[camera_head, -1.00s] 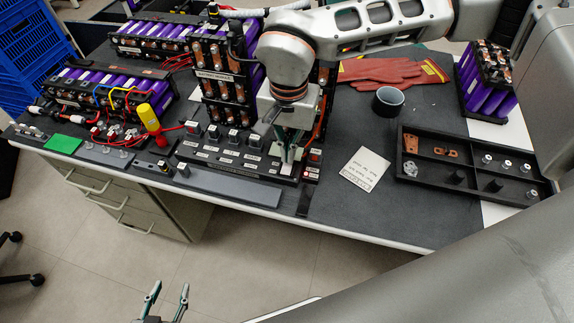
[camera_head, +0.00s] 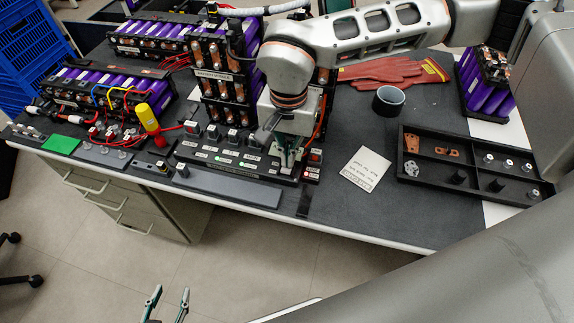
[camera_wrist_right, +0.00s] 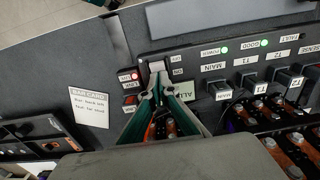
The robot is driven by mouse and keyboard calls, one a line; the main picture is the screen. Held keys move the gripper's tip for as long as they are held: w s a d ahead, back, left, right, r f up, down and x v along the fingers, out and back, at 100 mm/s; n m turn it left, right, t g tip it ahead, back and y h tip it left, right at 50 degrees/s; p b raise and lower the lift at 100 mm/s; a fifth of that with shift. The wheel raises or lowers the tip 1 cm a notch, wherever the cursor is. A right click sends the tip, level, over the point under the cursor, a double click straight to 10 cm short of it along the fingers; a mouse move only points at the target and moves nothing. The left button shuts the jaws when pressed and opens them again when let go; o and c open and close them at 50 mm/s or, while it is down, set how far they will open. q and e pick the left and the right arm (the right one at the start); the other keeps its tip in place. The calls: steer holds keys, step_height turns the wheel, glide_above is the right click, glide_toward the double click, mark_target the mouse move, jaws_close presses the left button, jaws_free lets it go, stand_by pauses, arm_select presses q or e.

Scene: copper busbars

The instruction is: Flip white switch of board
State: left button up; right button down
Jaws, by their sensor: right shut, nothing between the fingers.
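The dark board (camera_head: 222,162) lies at the front of the table, with a row of switches and labels. In the right wrist view, its white switch (camera_wrist_right: 157,66) sits beside small ON and OFF labels. My right gripper (camera_wrist_right: 158,84) is shut and empty, with its tips right at the white switch; contact is hard to tell. In the head view, my right gripper (camera_head: 288,162) points down onto the board's right end and hides the switch. Green lights (camera_wrist_right: 244,46) are lit by the POWER and GOOD labels. My left gripper (camera_head: 168,298) is open and empty, low in front of the table.
Purple battery packs (camera_head: 118,88) and loose cables fill the table's left and back. A white card (camera_head: 365,168), a dark ring (camera_head: 388,101), red gloves (camera_head: 392,71) and a black parts tray (camera_head: 470,182) lie to the right. A red light (camera_wrist_right: 134,76) is lit beside the switch.

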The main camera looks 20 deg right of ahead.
steer(key=shift+r+p, duration=1.3)
steer(key=shift+r, duration=1)
steer(key=shift+r+p, duration=0.8)
steer(key=shift+r, duration=0.5)
arm_select(q)
steer(key=w+r+t, duration=0.1)
steer(key=w+r, duration=0.2)
steer(key=r, duration=0.4)
steer(key=shift+f, duration=0.2)
arm_select(e)
steer(key=shift+f, duration=0.1)
